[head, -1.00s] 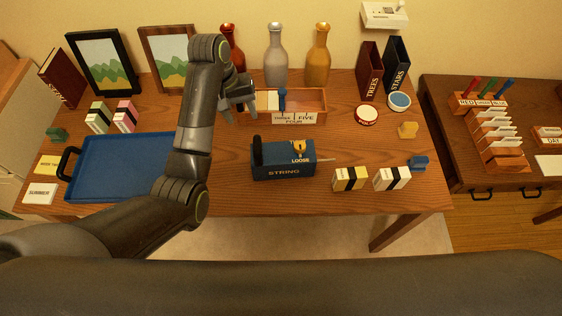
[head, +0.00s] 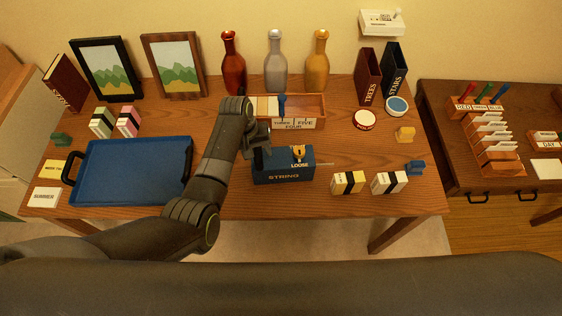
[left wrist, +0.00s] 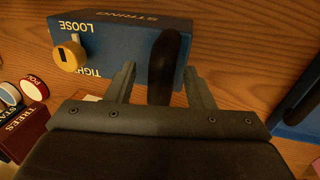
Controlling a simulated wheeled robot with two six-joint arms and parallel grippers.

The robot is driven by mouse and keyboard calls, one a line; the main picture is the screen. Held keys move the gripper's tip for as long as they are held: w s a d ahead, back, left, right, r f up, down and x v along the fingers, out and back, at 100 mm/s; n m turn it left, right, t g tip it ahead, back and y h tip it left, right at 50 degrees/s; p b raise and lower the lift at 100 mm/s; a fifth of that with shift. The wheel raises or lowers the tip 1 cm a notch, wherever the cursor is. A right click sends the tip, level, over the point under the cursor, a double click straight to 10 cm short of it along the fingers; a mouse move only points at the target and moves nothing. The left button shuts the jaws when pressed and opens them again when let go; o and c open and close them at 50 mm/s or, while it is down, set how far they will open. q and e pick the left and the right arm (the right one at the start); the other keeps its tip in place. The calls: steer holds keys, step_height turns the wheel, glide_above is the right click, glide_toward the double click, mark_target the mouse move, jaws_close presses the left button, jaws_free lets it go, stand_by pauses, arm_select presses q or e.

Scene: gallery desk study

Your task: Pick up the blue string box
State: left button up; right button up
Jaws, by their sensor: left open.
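The blue string box (head: 285,174) sits on the wooden desk, with STRING on its front and a yellow knob by LOOSE on top. My left gripper (head: 258,148) is over the box's left end in the head view and hides part of it. In the left wrist view the box (left wrist: 115,42) lies below my left gripper (left wrist: 160,74). The box's upright black handle (left wrist: 166,62) shows between the two spread fingers. I cannot tell whether the fingers touch the box. My right gripper is not in view.
A blue tray (head: 130,170) lies left of the arm. A wooden card box (head: 310,106) stands behind the string box. Three bottles and two picture frames line the back.

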arm_select(q)
steer(key=shift+f, duration=0.5)
jaws_close()
steer(key=shift+r, duration=0.1)
